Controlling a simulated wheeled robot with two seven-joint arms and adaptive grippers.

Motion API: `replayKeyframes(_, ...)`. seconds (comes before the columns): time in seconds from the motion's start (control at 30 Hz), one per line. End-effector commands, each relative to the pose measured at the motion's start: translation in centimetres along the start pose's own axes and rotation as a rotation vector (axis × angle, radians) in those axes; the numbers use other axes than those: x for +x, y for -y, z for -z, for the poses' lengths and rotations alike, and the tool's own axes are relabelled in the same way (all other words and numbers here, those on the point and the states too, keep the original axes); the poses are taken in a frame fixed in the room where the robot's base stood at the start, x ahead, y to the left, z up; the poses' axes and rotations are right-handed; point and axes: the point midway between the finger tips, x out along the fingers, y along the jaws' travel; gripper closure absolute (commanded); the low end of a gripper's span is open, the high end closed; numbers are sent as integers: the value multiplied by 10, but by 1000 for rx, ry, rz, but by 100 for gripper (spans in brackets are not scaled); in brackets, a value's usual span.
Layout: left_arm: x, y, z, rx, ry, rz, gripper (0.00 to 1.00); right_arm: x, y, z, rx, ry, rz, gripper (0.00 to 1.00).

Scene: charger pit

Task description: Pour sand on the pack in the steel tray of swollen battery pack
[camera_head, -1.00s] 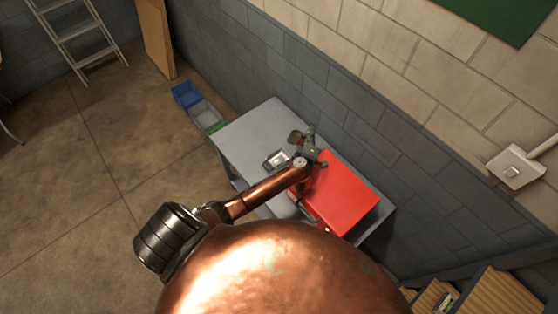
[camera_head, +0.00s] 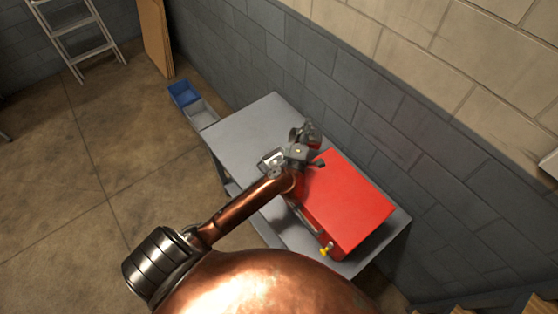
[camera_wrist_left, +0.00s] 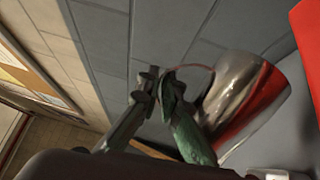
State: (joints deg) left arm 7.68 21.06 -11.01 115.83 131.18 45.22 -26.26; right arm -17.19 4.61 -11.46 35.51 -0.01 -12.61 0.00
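My left gripper (camera_head: 300,145) is over the steel table, at the rear left of the red box. In the left wrist view its fingertips (camera_wrist_left: 160,82) are close together on the thin handle of a shiny steel jug (camera_wrist_left: 245,100). The jug looks tilted and reflects red; its inside cannot be seen, so I cannot tell about sand. A small bright steel tray (camera_head: 266,160) sits on the table just left of the gripper, partly covered by it. The pack in it is too small to make out. My right gripper is not in view.
A large red box (camera_head: 350,200) with a yellow part (camera_head: 326,250) takes up the right of the grey table (camera_head: 240,135). The table's left end is clear. A block wall (camera_head: 350,110) stands close behind. Blue (camera_head: 184,93) and grey bins (camera_head: 201,115) are on the floor.

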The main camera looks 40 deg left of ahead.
Motion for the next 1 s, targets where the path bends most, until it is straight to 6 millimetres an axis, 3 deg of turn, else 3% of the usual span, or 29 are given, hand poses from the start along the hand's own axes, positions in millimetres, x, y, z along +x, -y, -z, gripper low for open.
replayKeyframes(0.03,-1,6,2,-22,-2,-10,100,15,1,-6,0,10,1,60)
replayKeyframes(0.17,-3,1,7,-81,-5,-33,100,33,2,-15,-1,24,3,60)
replayKeyframes(0.3,-6,-18,14,-148,-8,-67,100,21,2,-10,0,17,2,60)
replayKeyframes(0.47,-9,-16,20,-222,-11,-92,100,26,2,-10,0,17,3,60)
replayKeyframes(0.7,-13,-30,32,-328,-16,-141,100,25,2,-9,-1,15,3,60)
replayKeyframes(1.0,-14,-31,34,-350,-17,-150,100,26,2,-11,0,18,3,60)
